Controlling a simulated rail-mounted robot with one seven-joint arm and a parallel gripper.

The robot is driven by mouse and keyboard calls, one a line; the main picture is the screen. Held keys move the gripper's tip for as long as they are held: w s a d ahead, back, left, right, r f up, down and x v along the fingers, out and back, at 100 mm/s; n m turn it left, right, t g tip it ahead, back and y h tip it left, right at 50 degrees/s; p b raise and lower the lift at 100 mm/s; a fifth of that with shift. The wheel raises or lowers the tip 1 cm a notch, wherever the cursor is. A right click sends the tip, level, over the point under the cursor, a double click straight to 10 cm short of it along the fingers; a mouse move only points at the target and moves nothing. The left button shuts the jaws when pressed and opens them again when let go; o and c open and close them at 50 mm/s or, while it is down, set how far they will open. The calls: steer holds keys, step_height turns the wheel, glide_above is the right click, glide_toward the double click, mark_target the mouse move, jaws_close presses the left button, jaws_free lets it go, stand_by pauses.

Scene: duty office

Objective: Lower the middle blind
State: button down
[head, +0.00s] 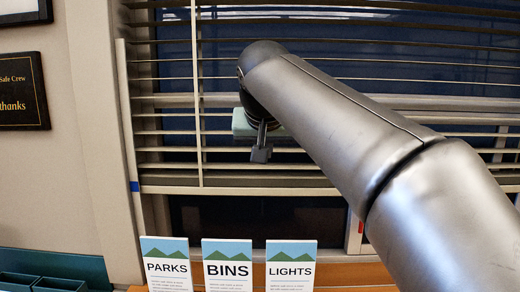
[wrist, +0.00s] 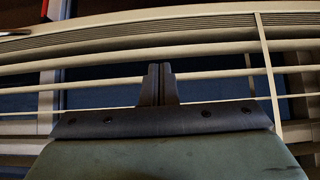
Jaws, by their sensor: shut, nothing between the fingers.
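A pale slatted blind (head: 270,181) hangs across the window in the head view, its bottom rail above a strip of dark glass. Its slats are spaced apart, with a vertical cord (head: 198,100) at the left. In the wrist view, slats (wrist: 100,85) and a thicker stacked rail (wrist: 200,30) cross behind the fingers. My gripper (head: 261,154) points downward in front of the blind, a little above the bottom rail. In the wrist view my gripper (wrist: 160,70) is shut and empty. Whether it touches a slat cannot be told. My arm hides the blind's right part.
An upright pale strip (head: 128,130) with a blue mark (head: 134,186) stands at the blind's left edge. Cards reading PARKS (head: 166,265), BINS (head: 227,265) and LIGHTS (head: 291,265) stand below. A dark plaque (head: 22,92) hangs on the left wall. Teal trays (head: 50,270) sit lower left.

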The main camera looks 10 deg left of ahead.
mark_target(265, 186)
steer(key=x, duration=0.5)
steer(key=shift+w+f, duration=0.25)
step_height(265, 186, down, 3)
steer(key=shift+s+a+r, duration=0.1)
steer(key=shift+r, duration=0.15)
steer(key=shift+f, duration=0.7)
step_height(265, 186, down, 13)
steer(key=b, duration=1)
steer(key=shift+f+b, duration=0.15)
steer(key=shift+b, duration=0.15)
